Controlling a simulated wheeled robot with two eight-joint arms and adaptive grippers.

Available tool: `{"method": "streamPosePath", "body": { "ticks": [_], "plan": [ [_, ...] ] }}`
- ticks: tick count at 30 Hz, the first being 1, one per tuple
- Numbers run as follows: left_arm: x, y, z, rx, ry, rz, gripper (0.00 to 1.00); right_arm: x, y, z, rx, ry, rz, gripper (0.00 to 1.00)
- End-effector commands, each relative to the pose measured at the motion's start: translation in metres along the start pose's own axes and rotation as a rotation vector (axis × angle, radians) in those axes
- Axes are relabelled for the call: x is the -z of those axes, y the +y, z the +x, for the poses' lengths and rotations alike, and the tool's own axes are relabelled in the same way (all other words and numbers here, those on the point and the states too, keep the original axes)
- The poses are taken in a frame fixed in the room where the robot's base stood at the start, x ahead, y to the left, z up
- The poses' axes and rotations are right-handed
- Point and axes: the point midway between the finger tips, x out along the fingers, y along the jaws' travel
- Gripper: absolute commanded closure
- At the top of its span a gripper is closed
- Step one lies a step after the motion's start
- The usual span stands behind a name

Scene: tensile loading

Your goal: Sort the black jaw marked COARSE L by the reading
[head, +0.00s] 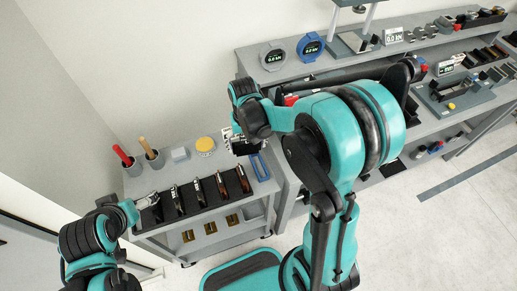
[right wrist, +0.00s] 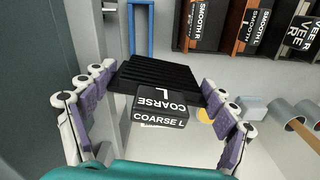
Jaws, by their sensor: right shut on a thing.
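The black ridged jaw marked COARSE L (right wrist: 160,105) is between the purple finger pads of my right gripper (right wrist: 158,85), its label facing the right wrist camera. In the head view my right gripper (head: 244,142) is above the back right of the low sorting bench (head: 150,185); a white label shows beside it, and the arm partly hides the area. My left gripper (head: 146,201) is low at the bench's left end, beside the rack; its fingers are too small to judge. Two round gauges, one grey (head: 272,56) and one blue (head: 311,47), have lit displays on the rear bench.
The rack (head: 210,207) holds several black and brown labelled jaws in slots. Behind it stand two cups with a red handle (head: 122,155) and a wooden handle (head: 146,146), a grey block (head: 180,154) and a yellow disc (head: 205,145). A blue frame (head: 260,167) is at right.

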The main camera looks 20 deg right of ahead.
Motion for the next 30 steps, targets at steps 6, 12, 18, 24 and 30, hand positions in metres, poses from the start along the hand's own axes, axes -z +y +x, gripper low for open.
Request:
{"method": "streamPosePath", "body": {
  "ticks": [6, 12, 18, 24, 30],
  "plan": [
    [-0.006, 0.000, 0.008, 0.000, 0.000, 0.000, 0.00, -0.004, 0.015, 0.013, 0.000, 0.000, 0.526, 0.74],
    [0.000, 0.000, 0.000, 0.000, 0.000, 0.000, 0.00, -0.009, 0.028, 0.017, 0.000, 0.001, 1.006, 0.74],
    [0.003, 0.000, -0.004, 0.000, 0.000, 0.000, 0.00, -0.012, 0.036, 0.022, 0.001, 0.001, 1.309, 0.74],
    [0.003, 0.000, -0.004, 0.000, 0.000, 0.000, 0.00, -0.013, 0.038, 0.024, 0.001, 0.001, 1.408, 0.74],
    [0.003, 0.000, -0.004, 0.000, 0.000, 0.000, 0.00, -0.014, 0.038, 0.024, 0.001, 0.001, 1.410, 0.74]
  ]
}}
